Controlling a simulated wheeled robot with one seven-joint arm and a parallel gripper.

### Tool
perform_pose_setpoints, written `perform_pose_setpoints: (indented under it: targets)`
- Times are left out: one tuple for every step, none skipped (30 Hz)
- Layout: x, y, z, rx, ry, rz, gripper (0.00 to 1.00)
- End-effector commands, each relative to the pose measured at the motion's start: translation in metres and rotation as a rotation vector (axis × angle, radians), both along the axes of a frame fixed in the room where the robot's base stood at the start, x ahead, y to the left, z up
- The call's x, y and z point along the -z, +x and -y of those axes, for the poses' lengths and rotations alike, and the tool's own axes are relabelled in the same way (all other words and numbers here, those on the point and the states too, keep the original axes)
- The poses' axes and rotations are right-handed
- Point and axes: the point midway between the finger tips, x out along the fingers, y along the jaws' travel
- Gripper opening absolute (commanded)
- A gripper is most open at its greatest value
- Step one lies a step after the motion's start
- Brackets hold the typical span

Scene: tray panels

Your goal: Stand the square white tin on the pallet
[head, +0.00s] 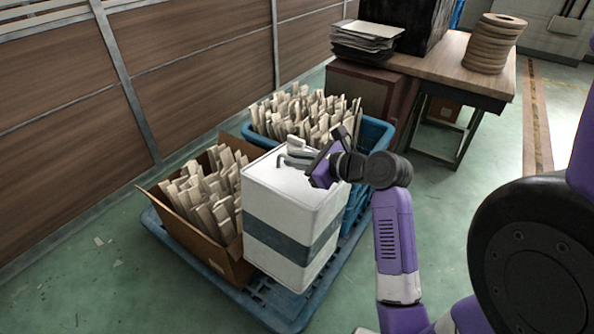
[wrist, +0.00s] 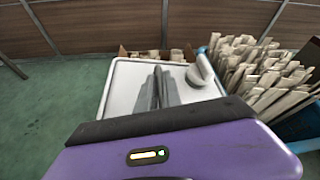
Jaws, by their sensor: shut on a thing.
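The square white tin (head: 275,207) has a grey band around its sides and a white spout or cap on its top. It is upright over the front part of the blue pallet (head: 262,303). I cannot tell whether its base touches the pallet. My gripper (head: 292,158) is at the tin's top, its fingers shut on the tin there. In the wrist view the fingers (wrist: 156,88) lie over the pale top of the tin (wrist: 125,83), beside the cap. The exact part gripped is not clear.
A cardboard box (head: 226,258) of pale wooden pieces stands left of the tin. A blue crate (head: 376,131) of similar pieces stands behind it. A table (head: 440,72) with stacked rings (head: 494,44) is at the back right. Open green floor lies left.

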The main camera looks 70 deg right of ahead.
Motion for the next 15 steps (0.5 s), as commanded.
perform_pose_setpoints:
  targets:
    - [0.012, 0.000, 0.001, 0.002, -0.003, 0.005, 0.00]
    - [0.018, 0.000, 0.001, 0.003, -0.002, 0.005, 0.00]
    - [0.027, 0.000, 0.001, 0.003, -0.002, 0.005, 0.00]
    - [0.033, 0.000, 0.001, 0.003, -0.002, 0.005, 0.00]
    - [0.038, 0.000, 0.001, 0.003, -0.002, 0.005, 0.00]
    - [0.046, 0.000, 0.000, 0.001, -0.003, 0.006, 0.00]
    - [0.052, 0.000, 0.001, 0.001, -0.003, 0.006, 0.00]
    - [0.058, 0.000, 0.000, 0.003, -0.002, 0.006, 0.00]
    - [0.066, 0.000, 0.000, 0.003, -0.002, 0.005, 0.00]
    - [0.072, 0.000, 0.001, 0.002, -0.003, 0.005, 0.00]
    - [0.078, 0.000, 0.001, 0.004, -0.002, 0.006, 0.00]
    - [0.086, 0.000, 0.001, 0.003, -0.003, 0.005, 0.00]
    - [0.092, 0.000, 0.001, 0.003, -0.004, 0.005, 0.00]
    - [0.097, 0.000, 0.001, 0.002, -0.003, 0.006, 0.00]
    - [0.106, 0.000, 0.001, 0.003, -0.002, 0.006, 0.00]
